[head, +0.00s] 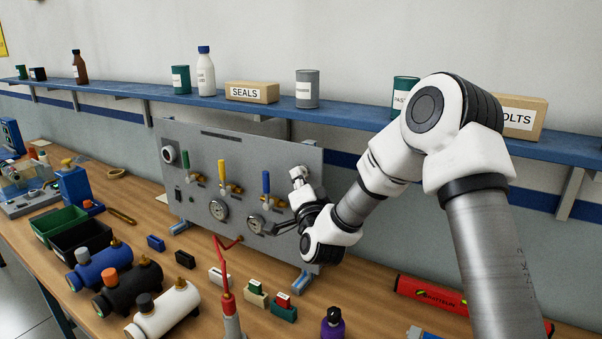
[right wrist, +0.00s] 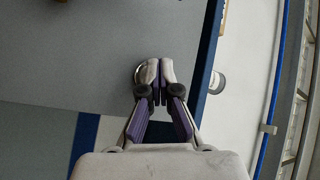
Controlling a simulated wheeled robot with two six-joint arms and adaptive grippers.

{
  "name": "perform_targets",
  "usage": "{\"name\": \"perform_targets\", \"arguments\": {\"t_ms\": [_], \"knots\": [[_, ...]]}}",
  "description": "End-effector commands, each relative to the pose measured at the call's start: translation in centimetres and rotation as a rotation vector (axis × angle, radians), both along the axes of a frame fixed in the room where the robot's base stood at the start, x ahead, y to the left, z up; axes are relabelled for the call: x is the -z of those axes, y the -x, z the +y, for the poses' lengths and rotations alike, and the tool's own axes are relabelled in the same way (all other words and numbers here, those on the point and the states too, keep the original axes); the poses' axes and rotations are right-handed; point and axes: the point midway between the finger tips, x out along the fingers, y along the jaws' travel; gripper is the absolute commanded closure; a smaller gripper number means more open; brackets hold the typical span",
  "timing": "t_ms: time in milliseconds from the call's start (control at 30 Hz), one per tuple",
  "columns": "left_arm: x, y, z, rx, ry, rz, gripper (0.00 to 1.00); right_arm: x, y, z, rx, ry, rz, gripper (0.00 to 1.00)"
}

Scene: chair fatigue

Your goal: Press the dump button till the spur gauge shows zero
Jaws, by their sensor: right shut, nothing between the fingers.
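A grey upright panel (head: 240,165) stands at the back of the bench. It carries two round dial gauges, the left one (head: 219,209) and the right one (head: 256,224); their labels and needles are too small to read. My right gripper (head: 273,231) is shut and empty, its tips beside the right gauge in the head view. In the right wrist view its fingertips (right wrist: 160,72) are together, and a round metal rim (right wrist: 140,76) shows partly behind them. I cannot tell whether they touch. I cannot make out the dump button. My left gripper is out of view.
Valves with green (head: 186,163), yellow (head: 222,170) and blue (head: 266,182) handles line the panel. A red hand pump (head: 228,302), several small cylinders and small blocks crowd the bench in front. A blue shelf (head: 250,111) with cans and boxes runs above.

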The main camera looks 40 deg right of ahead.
Motion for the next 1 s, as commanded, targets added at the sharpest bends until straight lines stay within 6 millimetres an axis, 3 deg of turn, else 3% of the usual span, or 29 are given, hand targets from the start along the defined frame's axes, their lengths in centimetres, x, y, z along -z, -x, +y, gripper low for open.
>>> {"name": "perform_targets", "arguments": {"t_ms": [800,1000], "knots": [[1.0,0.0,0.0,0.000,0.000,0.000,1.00,0.0,0.6,1.6,-0.001,0.000,-0.001,1.00],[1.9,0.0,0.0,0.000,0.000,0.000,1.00,0.2,1.2,3.2,-0.003,0.003,0.000,1.00]]}}
